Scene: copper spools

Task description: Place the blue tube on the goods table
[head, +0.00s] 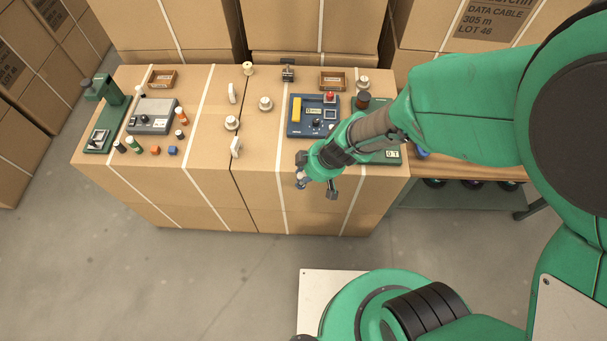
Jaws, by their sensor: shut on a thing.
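My gripper (316,188) hangs in front of the near edge of the carton-topped surface (205,172), right of its middle, pointing down. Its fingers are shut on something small. A bluish bit at the left finger looks like part of the blue tube (300,183); most of it is hidden, so its tilt cannot be told. A wooden-topped table (480,170) stands at the right, partly behind my arm. The view does not show which surface is the goods table.
On the cartons stand a green press (106,112), a grey device (152,116), a blue control panel (303,128), white spools (231,123), small tubes and an orange and a blue cube (172,151). Another blue thing (422,153) shows beside my arm. Clear floor (150,275) lies in front.

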